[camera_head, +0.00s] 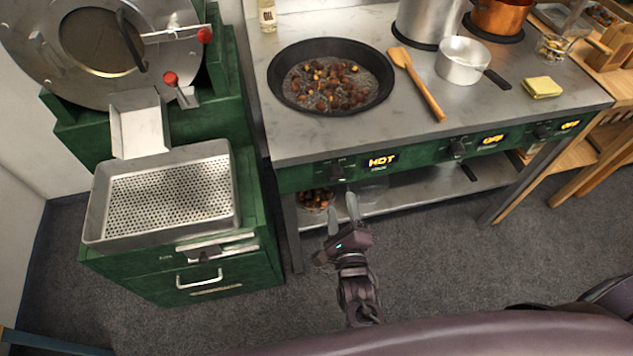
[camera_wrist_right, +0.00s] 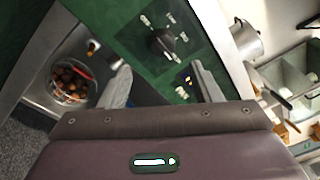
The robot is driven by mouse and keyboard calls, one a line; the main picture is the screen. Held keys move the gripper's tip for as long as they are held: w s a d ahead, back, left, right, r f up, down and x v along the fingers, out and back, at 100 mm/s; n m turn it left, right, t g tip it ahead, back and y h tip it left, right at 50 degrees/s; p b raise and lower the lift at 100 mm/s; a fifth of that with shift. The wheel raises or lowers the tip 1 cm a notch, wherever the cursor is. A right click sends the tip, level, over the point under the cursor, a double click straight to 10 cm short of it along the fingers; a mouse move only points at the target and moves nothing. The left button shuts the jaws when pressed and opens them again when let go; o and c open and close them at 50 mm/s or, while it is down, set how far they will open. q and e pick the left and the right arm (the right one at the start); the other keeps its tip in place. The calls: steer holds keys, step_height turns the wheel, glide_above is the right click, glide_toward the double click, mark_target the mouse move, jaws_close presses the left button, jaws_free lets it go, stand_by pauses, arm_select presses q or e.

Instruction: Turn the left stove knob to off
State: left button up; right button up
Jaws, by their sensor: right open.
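The left stove knob (camera_head: 338,172) is a dark round knob on the green front panel (camera_head: 300,180), left of a lit display (camera_head: 381,160) that reads HOT. My right gripper (camera_head: 343,212) is open and empty, in front of and below that knob. In the right wrist view, the knob (camera_wrist_right: 162,42) shows ahead of the two spread grey fingers, between their lines and apart from them. A pan of chestnuts (camera_head: 332,78) sits on the stove above this knob. My left gripper is out of view.
Two more knobs (camera_head: 458,147) (camera_head: 543,131) sit further right, with displays reading OFF. A bowl of chestnuts (camera_head: 315,200) stands on the shelf below. A green cabinet with a perforated tray (camera_head: 237,205) stands left. Open floor lies in front of the stove.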

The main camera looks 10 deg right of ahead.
mark_target(336, 175)
steer(key=w, duration=0.7)
steer(key=shift+w+d+r+p, duration=0.15)
steer(key=shift+w+d+p, duration=0.2)
steer(key=shift+w+p, duration=0.1)
steer(key=c, duration=1)
